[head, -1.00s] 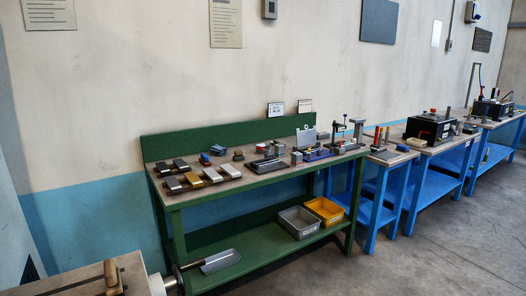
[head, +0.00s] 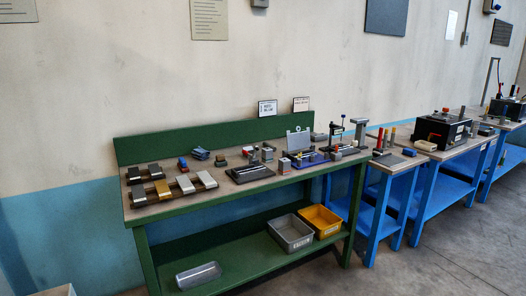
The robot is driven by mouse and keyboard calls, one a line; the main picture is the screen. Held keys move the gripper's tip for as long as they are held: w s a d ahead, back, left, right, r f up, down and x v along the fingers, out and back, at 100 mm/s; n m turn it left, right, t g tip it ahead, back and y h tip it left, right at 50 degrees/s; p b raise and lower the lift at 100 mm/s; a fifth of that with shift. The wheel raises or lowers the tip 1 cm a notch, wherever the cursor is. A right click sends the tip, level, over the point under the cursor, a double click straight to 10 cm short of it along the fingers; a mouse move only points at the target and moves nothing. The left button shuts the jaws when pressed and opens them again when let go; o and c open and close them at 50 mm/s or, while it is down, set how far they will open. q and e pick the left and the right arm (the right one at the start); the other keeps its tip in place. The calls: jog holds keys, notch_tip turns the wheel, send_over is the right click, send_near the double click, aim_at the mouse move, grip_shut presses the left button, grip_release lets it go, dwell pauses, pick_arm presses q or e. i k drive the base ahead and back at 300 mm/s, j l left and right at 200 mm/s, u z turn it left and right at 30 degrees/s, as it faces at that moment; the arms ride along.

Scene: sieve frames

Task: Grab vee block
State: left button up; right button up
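A green workbench (head: 225,193) against the wall carries many small metal parts, seen from some distance. Small grey blocks (head: 267,153) stand near the middle of its top, and a dark small block (head: 221,160) sits to their left. Neither of my grippers is in view.
Several flat bars (head: 162,189) lie at the bench's left end. A dark flat fixture (head: 252,173) lies mid-bench. Blue tables (head: 385,203) stand right; the floor in front is open.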

aim_at(250, 149)
jog(key=i+l+z, duration=0.1)
jog(key=i+l, duration=0.75)
jog(key=i, duration=0.05)
